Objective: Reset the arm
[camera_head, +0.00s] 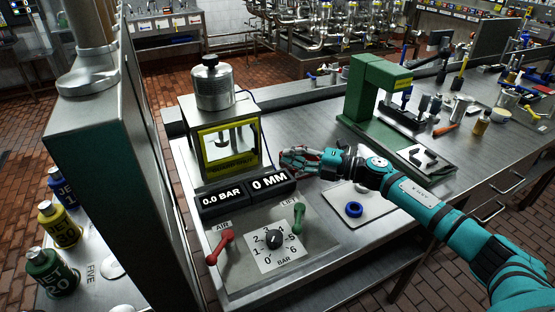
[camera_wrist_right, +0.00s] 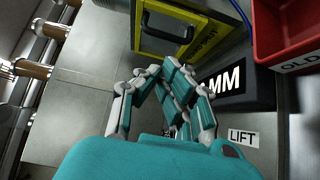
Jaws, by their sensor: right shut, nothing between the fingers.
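My right arm reaches in from the right in the head view, stretched over the steel bench. Its teal and grey gripper (camera_head: 290,162) is shut and empty, beside the test rig's yellow-framed window box (camera_head: 230,145) and just behind the "0 MM" display (camera_head: 269,182). In the right wrist view the folded fingers (camera_wrist_right: 170,80) are bunched in front of the yellow frame (camera_wrist_right: 185,45), next to the "MM" display (camera_wrist_right: 226,80). I cannot tell whether they touch the rig. My left gripper is in neither view.
The control panel has a red AIR lever (camera_head: 220,246), a green LIFT lever (camera_head: 298,217) and a BAR dial (camera_head: 274,239). A blue ring (camera_head: 354,209) lies on a pale plate below my forearm. A green press (camera_head: 370,95) stands behind it. A red bin (camera_wrist_right: 286,30) shows in the wrist view.

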